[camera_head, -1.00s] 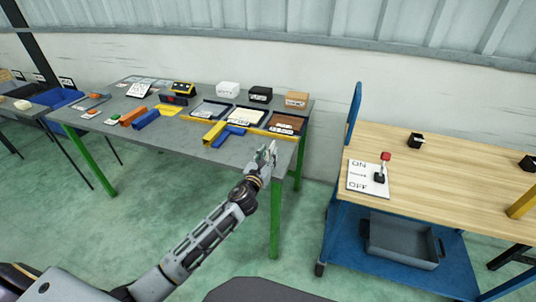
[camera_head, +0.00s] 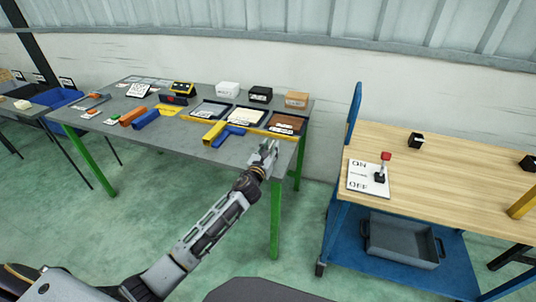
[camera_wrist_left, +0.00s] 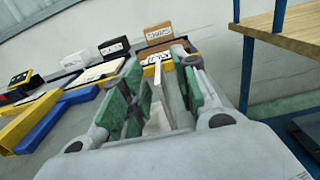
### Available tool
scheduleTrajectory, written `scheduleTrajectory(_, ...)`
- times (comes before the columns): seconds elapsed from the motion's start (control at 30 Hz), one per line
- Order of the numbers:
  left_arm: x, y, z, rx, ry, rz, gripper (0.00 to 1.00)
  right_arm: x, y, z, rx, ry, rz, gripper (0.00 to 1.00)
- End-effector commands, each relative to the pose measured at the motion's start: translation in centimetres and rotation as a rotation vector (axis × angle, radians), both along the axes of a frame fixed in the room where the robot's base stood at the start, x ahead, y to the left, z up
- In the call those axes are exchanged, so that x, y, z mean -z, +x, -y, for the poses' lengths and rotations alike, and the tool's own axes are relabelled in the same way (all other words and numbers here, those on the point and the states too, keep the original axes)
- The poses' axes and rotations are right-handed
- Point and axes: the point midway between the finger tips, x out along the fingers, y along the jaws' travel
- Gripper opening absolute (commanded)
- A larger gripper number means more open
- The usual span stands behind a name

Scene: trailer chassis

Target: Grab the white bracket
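In the left wrist view, the white bracket (camera_wrist_left: 158,118) shows as a pale upright strip with a wider base, between the green-padded fingers of my left gripper (camera_wrist_left: 157,85). The gripper is open, with a visible gap between its pads and the bracket. In the head view, my left gripper (camera_head: 267,152) is at the right front corner of the grey table (camera_head: 190,146). There the gripper largely hides the bracket, and I cannot make it out clearly. My right gripper is not in view.
A yellow bracket (camera_head: 214,134) and a blue bracket (camera_head: 229,134) lie left of my gripper. Shallow trays and white (camera_head: 228,89), black (camera_head: 260,94) and brown (camera_head: 296,100) boxes stand behind. A blue cart with a wooden top (camera_head: 455,175) is at right, across a floor gap.

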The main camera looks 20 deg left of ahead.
Motion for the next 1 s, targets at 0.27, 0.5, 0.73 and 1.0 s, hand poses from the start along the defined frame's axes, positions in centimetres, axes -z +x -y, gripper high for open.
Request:
scheduleTrajectory(0.27, 0.0, 1.6, 0.1, 0.000, 0.001, 0.001, 0.30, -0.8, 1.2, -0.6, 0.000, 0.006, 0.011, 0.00)
scheduleTrajectory(0.5, 0.0, 1.7, 0.1, 0.000, 0.001, 0.000, 0.30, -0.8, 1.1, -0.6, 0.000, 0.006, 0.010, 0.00)
scheduleTrajectory(0.73, 0.0, 1.6, 0.1, 0.000, 0.001, 0.000, 0.30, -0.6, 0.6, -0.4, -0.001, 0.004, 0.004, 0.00)
scheduleTrajectory(1.0, 0.0, 1.6, 0.1, 0.000, 0.001, 0.000, 0.00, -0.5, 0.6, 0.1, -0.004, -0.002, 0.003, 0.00)
